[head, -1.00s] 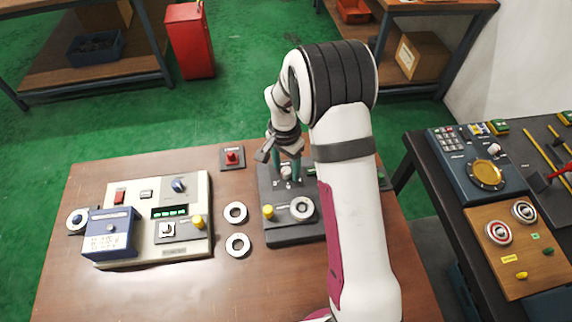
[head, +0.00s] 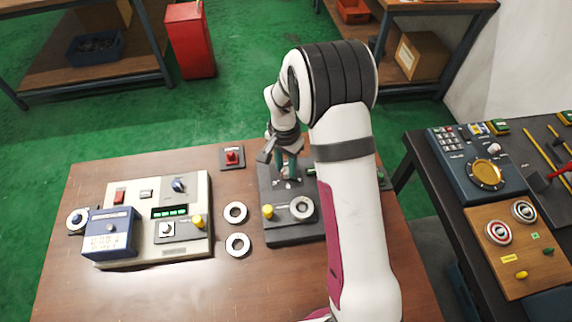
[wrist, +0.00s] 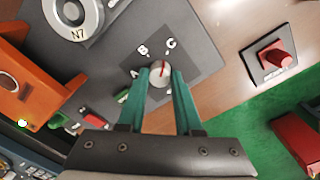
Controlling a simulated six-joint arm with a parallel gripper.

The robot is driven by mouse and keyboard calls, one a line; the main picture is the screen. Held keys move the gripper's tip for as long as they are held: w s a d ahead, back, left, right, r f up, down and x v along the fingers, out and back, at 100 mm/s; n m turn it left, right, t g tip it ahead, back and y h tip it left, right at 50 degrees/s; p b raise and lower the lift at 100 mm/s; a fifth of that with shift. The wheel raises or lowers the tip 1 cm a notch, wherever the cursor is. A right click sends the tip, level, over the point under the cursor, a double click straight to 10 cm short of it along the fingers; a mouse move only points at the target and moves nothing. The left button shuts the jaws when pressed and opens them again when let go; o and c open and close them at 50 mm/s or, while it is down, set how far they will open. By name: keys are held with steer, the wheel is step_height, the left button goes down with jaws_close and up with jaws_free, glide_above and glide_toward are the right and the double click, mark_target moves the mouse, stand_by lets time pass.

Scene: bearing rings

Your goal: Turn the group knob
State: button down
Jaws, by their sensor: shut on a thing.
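The group knob (wrist: 160,74) is a small light-grey dial with a red pointer line, on a dark plate marked with the letters B and C; another letter is partly covered by a finger. My gripper (wrist: 159,84) has its two green fingers shut on the knob, one on each side. The red line points up near the C in the wrist view. In the head view my gripper (head: 287,176) reaches down onto the back of the dark grey fixture (head: 285,234), and its fingers mostly hide the knob.
A bearing ring (head: 301,209) and a yellow knob (head: 267,212) sit on the fixture's front. A red button box (head: 232,157) stands behind left. Two loose rings (head: 236,213) lie left of the fixture, beside a beige panel (head: 190,245) and a blue meter (head: 109,236).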

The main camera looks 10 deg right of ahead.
mark_target(284, 170)
steer(key=n, duration=1)
steer(key=shift+s+n, duration=0.1)
steer(key=shift+n, duration=0.3)
stand_by(0.4)
steer(key=c, duration=0.6)
jaws_free()
steer(key=r, duration=1.5)
steer(key=shift+a+r, duration=0.3)
steer(key=shift+r, duration=0.1)
